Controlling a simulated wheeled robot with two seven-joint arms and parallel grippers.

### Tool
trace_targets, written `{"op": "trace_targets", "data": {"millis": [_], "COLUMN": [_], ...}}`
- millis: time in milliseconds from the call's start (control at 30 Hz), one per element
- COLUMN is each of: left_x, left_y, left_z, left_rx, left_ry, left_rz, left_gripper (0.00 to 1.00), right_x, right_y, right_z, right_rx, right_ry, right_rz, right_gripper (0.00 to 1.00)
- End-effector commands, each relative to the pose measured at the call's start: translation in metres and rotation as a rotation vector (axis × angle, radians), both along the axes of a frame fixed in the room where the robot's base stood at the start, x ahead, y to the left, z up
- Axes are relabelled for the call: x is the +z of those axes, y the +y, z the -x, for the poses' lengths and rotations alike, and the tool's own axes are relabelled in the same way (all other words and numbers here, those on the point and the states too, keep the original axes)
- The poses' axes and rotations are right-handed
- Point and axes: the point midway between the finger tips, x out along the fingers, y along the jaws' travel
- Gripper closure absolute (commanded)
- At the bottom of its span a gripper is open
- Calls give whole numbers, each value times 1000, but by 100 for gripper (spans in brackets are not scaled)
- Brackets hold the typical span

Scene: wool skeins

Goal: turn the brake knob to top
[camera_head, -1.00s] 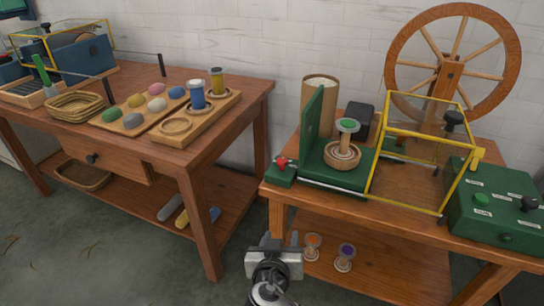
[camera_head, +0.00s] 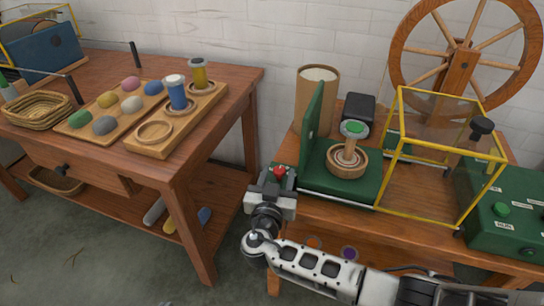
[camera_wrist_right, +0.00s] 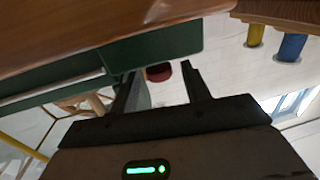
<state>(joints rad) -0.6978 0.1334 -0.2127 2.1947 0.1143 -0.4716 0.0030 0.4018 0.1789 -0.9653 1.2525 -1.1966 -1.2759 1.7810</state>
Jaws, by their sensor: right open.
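A red knob (camera_head: 280,171) sits at the left end of the green base of the machine on the right table. No label on it can be read, so I cannot tell whether it is the brake knob. My right gripper (camera_head: 272,181) is at this knob, just off the table's left front corner. In the right wrist view the dark red knob (camera_wrist_right: 159,72) shows between the tips of the two open fingers, beside a green block (camera_wrist_right: 165,50). Contact cannot be told. My left gripper is not in view.
A green box (camera_head: 508,237) with a green button (camera_head: 502,209) is at the right edge. A yellow-framed guard (camera_head: 392,165), a wooden bowl (camera_head: 347,170) and a spoked wheel (camera_head: 460,62) stand on the table. The left table (camera_head: 205,150) holds skeins and jars.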

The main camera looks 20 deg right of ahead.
Motion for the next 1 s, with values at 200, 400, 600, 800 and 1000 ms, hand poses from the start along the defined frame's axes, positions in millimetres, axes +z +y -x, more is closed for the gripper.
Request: {"op": "trace_targets", "data": {"millis": [200, 400, 600, 800, 1000], "left_x": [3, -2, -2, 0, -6], "left_y": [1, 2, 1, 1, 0], "left_z": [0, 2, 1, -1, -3], "left_rx": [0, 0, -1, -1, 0], "left_ry": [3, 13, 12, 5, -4], "left_rz": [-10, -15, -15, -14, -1], "left_gripper": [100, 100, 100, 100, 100], "right_x": [0, -1, 0, -1, -4], "right_y": [-13, -15, -15, -15, -15], "right_z": [-6, -7, -7, -7, -7], "right_rx": [-8, -9, -9, -9, -27], "right_ry": [1, 0, 0, 0, 0], "right_rz": [0, -1, -1, -1, -3], "right_gripper": [53, 53, 72, 94, 94]}}
